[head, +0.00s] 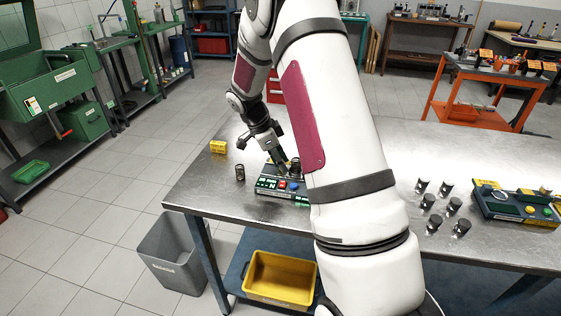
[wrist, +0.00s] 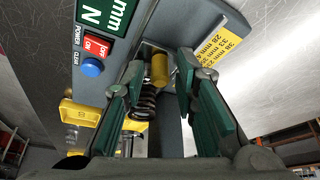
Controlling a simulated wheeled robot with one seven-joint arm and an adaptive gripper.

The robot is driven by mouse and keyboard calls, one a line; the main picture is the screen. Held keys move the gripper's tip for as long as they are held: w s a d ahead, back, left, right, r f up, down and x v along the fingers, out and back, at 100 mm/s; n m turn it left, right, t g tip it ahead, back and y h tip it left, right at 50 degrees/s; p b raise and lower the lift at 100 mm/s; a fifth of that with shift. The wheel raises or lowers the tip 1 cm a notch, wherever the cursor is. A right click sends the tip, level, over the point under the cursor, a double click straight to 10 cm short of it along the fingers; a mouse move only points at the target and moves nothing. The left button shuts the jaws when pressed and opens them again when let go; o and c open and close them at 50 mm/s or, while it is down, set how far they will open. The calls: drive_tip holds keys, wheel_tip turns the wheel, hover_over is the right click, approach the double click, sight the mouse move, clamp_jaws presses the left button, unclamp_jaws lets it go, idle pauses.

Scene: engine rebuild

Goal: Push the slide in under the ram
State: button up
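The spring tester (head: 268,190) stands on the metal table in the head view, with green displays and red and blue buttons. In the wrist view its grey-blue body (wrist: 185,18) shows a power switch, a blue button and a yellow label. A yellow cylindrical knob (wrist: 159,70) and a dark coil spring (wrist: 146,103) show between my fingers. I cannot tell which part is the slide, and the ram is not clearly visible. My gripper (wrist: 160,72) is open, one green-padded finger on each side of the knob; contact is unclear. In the head view my gripper (head: 281,163) is over the tester.
A dark spring-like cylinder (head: 240,173) and a yellow box (head: 218,146) stand left of the tester. Several pistons (head: 434,222) and a blue-green fixture (head: 515,207) are on the right of the table (head: 400,150). A yellow bin (head: 280,298) sits below; a grey bin (head: 172,272) is on the floor.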

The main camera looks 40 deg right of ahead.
sight(281, 175)
clamp_jaws()
drive_tip(key=shift+s+d+p, duration=0.2)
drive_tip(key=shift+s+d, duration=0.55)
drive_tip(key=shift+s, duration=0.2)
drive_tip(key=shift+s+d+p, duration=0.15)
drive_tip(key=shift+s+d, duration=0.55)
drive_tip(key=shift+s, duration=0.25)
drive_tip(key=shift+o, duration=2.2)
unclamp_jaws()
drive_tip(key=shift+r, duration=0.1)
drive_tip(key=shift+w+a+r, duration=0.1)
drive_tip(key=shift+r, duration=0.15)
drive_tip(key=v, duration=1.1)
drive_tip(key=shift+r, duration=0.2)
